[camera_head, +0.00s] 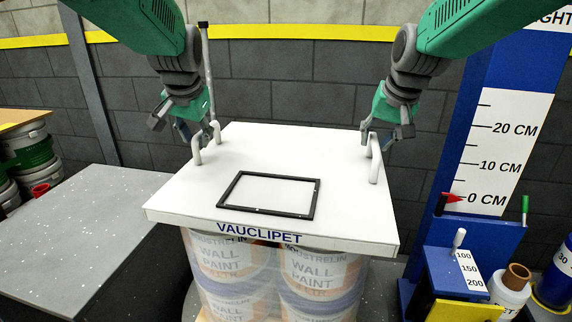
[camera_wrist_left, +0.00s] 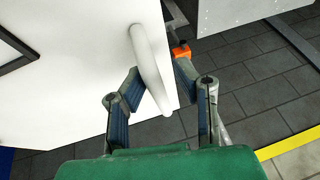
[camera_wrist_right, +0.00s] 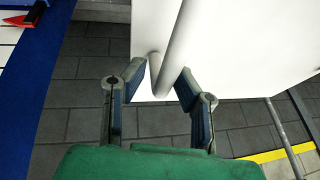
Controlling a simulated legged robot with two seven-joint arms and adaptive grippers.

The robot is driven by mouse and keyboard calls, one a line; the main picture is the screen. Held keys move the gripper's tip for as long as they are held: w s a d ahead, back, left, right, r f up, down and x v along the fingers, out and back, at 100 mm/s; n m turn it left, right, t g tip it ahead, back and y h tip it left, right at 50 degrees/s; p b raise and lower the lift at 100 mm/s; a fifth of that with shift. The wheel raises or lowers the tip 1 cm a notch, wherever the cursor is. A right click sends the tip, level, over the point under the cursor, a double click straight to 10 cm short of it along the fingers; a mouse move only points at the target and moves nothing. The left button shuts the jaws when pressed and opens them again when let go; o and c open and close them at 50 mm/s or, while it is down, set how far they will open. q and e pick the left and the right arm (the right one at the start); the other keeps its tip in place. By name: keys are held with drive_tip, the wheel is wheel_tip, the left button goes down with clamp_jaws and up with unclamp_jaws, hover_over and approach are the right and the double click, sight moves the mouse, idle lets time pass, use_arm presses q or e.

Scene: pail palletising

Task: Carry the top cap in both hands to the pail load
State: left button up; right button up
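The top cap (camera_head: 350,215) is a white board marked VAUCLIPET with a black rectangular frame on top and a white bar handle near each side. It lies level on the wrapped paint pails (camera_head: 318,272). My left gripper (camera_head: 184,130) is at the left handle (camera_head: 197,150); in the left wrist view its open fingers (camera_wrist_left: 153,82) stand on either side of the handle (camera_wrist_left: 147,55). My right gripper (camera_head: 386,132) is at the right handle (camera_head: 375,163); in the right wrist view its open fingers (camera_wrist_right: 162,78) stand on either side of the handle (camera_wrist_right: 178,40). Gaps show at both handles.
A grey speckled table (camera_head: 85,225) stands at the left, with stacked pails (camera_head: 30,148) behind it. A blue height gauge (camera_head: 500,130) with a centimetre scale and a blue stand with bottles are at the right. A brick wall is behind.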

use_arm(q)
drive_tip(key=shift+s+d, duration=0.1)
drive_tip(key=shift+d, duration=0.15)
use_arm(e)
drive_tip(key=shift+a, duration=0.3)
drive_tip(key=shift+d, duration=0.15)
use_arm(q)
drive_tip(key=v, duration=0.7)
drive_tip(key=shift+r, duration=0.35)
use_arm(e)
drive_tip(key=v, duration=1.2)
use_arm(q)
drive_tip(key=shift+a, duration=0.1)
use_arm(e)
drive_tip(key=shift+d, duration=0.1)
